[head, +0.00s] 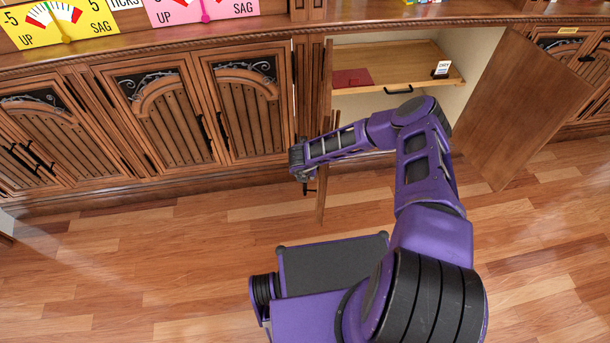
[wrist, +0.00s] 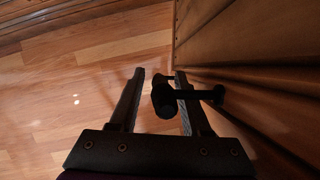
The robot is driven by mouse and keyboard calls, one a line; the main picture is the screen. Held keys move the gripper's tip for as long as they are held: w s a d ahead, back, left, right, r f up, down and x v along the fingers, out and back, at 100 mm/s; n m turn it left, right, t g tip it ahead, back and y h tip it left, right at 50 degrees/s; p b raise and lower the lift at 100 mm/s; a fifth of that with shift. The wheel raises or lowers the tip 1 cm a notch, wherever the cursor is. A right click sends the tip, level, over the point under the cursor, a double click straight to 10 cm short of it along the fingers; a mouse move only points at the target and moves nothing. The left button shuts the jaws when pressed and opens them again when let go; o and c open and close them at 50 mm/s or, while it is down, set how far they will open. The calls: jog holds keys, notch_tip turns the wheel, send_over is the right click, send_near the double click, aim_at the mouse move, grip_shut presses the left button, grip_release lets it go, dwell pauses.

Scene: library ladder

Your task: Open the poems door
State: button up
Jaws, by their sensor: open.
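An open cabinet in the head view has its left door (head: 326,85) swung out, seen nearly edge-on, and its right door (head: 525,105) swung wide. No poems label can be read on either. My gripper (head: 304,178) is low beside the left door's outer side. In the wrist view my gripper (wrist: 160,75) is open, with a door face (wrist: 240,50) at right. A black bar handle (wrist: 162,98) on that door lies between the fingers, nearer the right finger, which sits between the bar and the door. The gripper is not closed on it.
Shut cabinet doors (head: 160,110) line the left. The wooden floor (head: 130,260) is clear.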

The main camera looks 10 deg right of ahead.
jog(key=p+v, duration=0.3)
jog(key=v, duration=1.4)
jog(key=shift+s+r+p, duration=0.15)
jog(key=shift+p, duration=0.2)
